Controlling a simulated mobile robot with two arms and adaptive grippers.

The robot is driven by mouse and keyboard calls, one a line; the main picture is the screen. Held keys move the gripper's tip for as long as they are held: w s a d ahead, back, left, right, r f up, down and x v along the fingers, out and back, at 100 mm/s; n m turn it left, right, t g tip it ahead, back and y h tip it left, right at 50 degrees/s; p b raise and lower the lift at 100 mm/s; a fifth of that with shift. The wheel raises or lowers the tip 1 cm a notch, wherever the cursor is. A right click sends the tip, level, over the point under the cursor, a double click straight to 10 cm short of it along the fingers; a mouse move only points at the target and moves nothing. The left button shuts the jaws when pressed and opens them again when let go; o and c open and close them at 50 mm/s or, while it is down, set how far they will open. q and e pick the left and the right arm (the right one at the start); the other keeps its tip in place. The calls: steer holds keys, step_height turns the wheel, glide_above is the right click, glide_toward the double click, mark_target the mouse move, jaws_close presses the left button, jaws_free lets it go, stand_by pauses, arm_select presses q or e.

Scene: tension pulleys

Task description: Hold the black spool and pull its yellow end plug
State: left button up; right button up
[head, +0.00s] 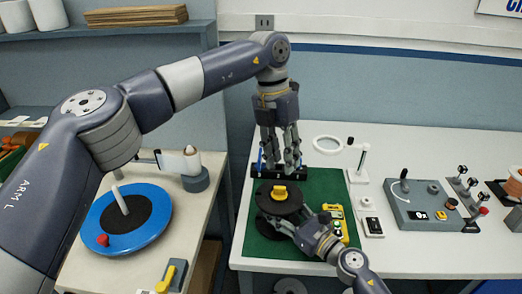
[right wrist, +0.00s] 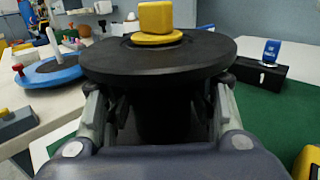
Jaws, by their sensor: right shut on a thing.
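The black spool (head: 288,207) stands upright over the green mat (head: 320,185), its yellow end plug (head: 279,192) seated on top. In the right wrist view the spool's wide upper flange (right wrist: 160,60) and the blocky yellow plug (right wrist: 155,18) are close and level. My right gripper (head: 283,226) is shut on the spool's core below the upper flange, a finger on each side. My left gripper (head: 281,165) points down above and behind the plug in the head view, apart from it. Its fingers look parted with nothing between them. It is not in the right wrist view.
A black block with blue parts (head: 285,170) lies at the mat's back edge. A yellow device (head: 338,222) lies right of the spool. A grey control box (head: 425,205) stands farther right. A blue disc (head: 150,225) is on the left table, across a gap.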

arm_select(q)
steer(key=a+m, duration=0.1)
steer(key=m, duration=0.3)
steer(key=m+h, duration=0.3)
steer(key=m, duration=0.4)
glide_toward(279, 187)
steer(key=shift+t, duration=0.4)
steer(key=x, duration=0.8)
steer(key=shift+s+d+f, duration=0.2)
steer(key=shift+s+f, duration=0.1)
jaws_close()
